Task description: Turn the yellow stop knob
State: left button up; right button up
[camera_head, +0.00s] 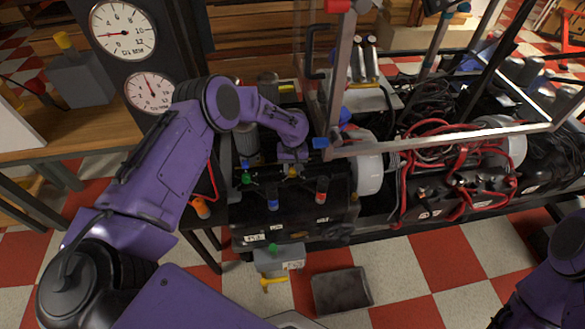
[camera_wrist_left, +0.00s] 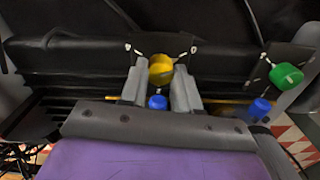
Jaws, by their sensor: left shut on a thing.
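The yellow stop knob (camera_wrist_left: 161,69) sits between the two grey fingers of my left gripper (camera_wrist_left: 159,82) in the left wrist view. The fingers are closed on its sides. In the head view my left gripper (camera_head: 292,164) reaches down to the top of the black control box (camera_head: 290,228), and only a little of the yellow knob (camera_head: 292,172) shows under it. A blue knob (camera_wrist_left: 158,102) lies just below the yellow one in the wrist view. My right gripper is out of view.
Green (camera_head: 246,179), blue (camera_head: 273,204) and red (camera_head: 321,197) knobs stand close by on the box. A metal frame (camera_head: 445,140) with cables and red hoses is to the right. Gauges (camera_head: 123,31) stand at the upper left. A dark tray (camera_head: 341,291) lies on the floor.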

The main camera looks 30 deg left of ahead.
pick_arm(q)
jog(key=m+b, duration=0.1)
jog(key=m, duration=0.4)
jog(key=shift+m, duration=0.4)
jog(key=m+b, duration=0.1)
jog(key=m, duration=0.4)
jog(key=m+b, duration=0.1)
jog(key=m, duration=0.5)
jog(key=shift+m, duration=0.4)
jog(key=m, duration=0.5)
jog(key=shift+b, duration=0.3)
jog(key=shift+m, duration=0.3)
jog(key=o, duration=1.1)
jog(key=shift+c, duration=0.2)
